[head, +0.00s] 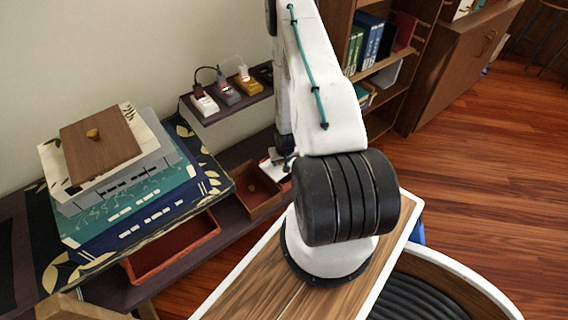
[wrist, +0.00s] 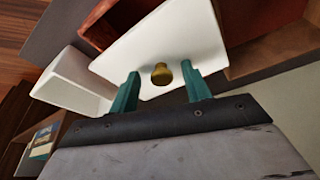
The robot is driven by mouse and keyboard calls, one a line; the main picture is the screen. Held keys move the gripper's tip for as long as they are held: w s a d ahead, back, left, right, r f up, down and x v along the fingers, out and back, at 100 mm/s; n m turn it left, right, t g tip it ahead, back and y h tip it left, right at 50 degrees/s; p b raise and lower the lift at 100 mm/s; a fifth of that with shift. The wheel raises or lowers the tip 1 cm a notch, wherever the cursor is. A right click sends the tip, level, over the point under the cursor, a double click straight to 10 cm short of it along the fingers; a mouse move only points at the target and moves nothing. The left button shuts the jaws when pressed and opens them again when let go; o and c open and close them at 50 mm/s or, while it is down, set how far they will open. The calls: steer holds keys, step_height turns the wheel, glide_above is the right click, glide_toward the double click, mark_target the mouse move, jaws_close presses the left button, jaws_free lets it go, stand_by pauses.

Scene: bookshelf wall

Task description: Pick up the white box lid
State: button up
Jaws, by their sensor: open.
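The white box lid (wrist: 190,38) is a flat white panel with a brass knob (wrist: 161,73) in the wrist view. My gripper (wrist: 160,70) is open, with its teal fingers on either side of the knob. I see gaps between the knob and both fingers; whether the fingertips touch the lid is unclear. In the head view a small white surface, apparently the lid (head: 271,170), shows beside my gripper (head: 288,161), partly hidden by my arm. A white open box (wrist: 72,82) is left of the lid in the wrist view.
Reddish-brown open trays (head: 172,247) sit on the low dark shelf. A stack of books (head: 140,215) at left bears a wooden lid (head: 101,152) with a knob. A small wall shelf (head: 226,108) with several little items is above the gripper area. A bookcase (head: 398,62) stands behind.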

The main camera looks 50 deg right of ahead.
jaws_close()
steer(key=shift+r, duration=0.15)
